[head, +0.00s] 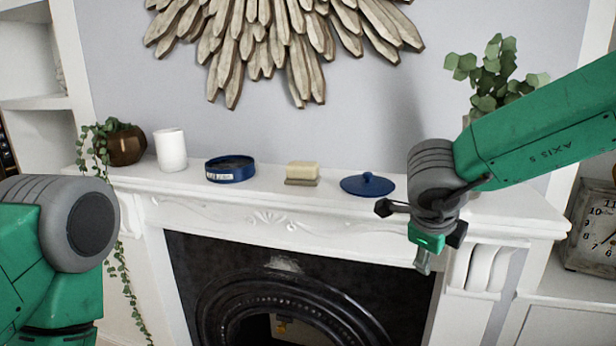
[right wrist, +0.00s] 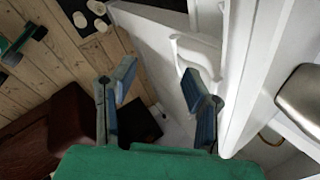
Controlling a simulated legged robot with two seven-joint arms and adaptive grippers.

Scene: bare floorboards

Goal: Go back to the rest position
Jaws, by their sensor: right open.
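My right gripper (head: 424,254) hangs in front of the right part of the mantelpiece, to the right of and lower than the blue lid. In the right wrist view its two fingers (right wrist: 160,88) are spread apart with nothing between them. My left arm shows at the lower left of the head view, but its gripper is out of the picture. The white mantelpiece (head: 262,198) runs across the middle of the head view.
On the mantelpiece stand a brown plant pot (head: 126,146), white candle (head: 171,150), open blue dish (head: 230,169), pale yellow block (head: 302,171) and blue lid (head: 367,184). A leafy plant (head: 490,72) is behind my right arm. A clock (head: 595,228) stands right. The dark fireplace (head: 215,262) is below.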

